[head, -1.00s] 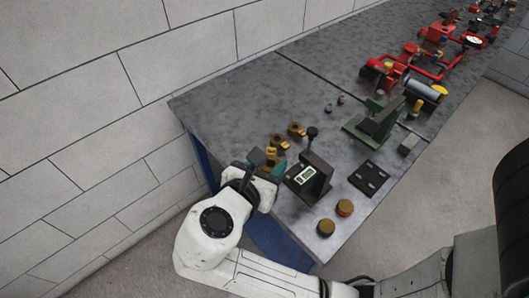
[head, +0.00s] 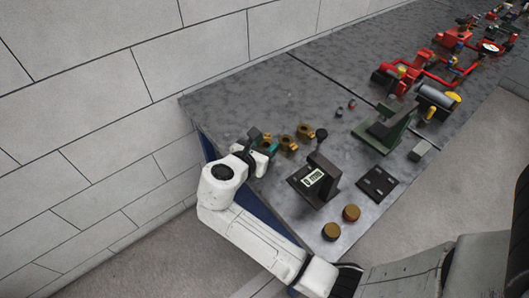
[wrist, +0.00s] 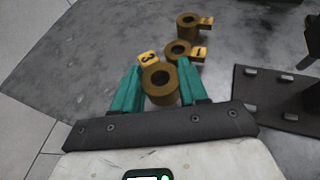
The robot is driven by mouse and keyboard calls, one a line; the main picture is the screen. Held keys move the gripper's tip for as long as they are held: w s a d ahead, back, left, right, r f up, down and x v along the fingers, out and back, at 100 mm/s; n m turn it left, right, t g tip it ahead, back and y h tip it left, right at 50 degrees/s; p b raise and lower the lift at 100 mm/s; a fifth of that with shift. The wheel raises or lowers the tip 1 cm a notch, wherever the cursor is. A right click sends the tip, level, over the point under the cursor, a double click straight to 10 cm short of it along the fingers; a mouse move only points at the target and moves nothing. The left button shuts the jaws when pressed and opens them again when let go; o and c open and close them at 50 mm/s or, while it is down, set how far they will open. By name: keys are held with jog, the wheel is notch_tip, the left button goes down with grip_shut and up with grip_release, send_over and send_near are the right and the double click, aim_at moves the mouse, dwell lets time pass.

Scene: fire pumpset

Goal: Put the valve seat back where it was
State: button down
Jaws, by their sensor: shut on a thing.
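Three brass ring-shaped valve seats with yellow tags are near the table's left end. My gripper (head: 262,147) has teal fingers, shut on the valve seat tagged 3 (wrist: 160,85). In the wrist view the fingers (wrist: 160,68) are on either side of it. I cannot tell how far it is above the table. The valve seat tagged 1 (wrist: 178,51) is just beyond it, and it shows in the head view (head: 286,142). A third valve seat (wrist: 187,25) is farther off; its tag is unreadable. It also shows in the head view (head: 304,130).
A dark stand with a lit display (head: 313,178) is right of my gripper. A dark flat plate (head: 378,183) and two brass discs (head: 351,213) lie nearer the front edge. A green fixture (head: 388,128) and red pump parts (head: 400,75) are farther along. The table's far-left corner is bare.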

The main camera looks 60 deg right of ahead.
jog(key=shift+w+d+f, duration=0.1)
jog(key=shift+d+f, duration=0.05)
jog(key=shift+f, duration=1.5)
jog(key=shift+f, duration=0.15)
jog(key=c, duration=0.6)
grip_release()
jog(key=shift+r, duration=0.2)
jog(key=v, duration=1.2)
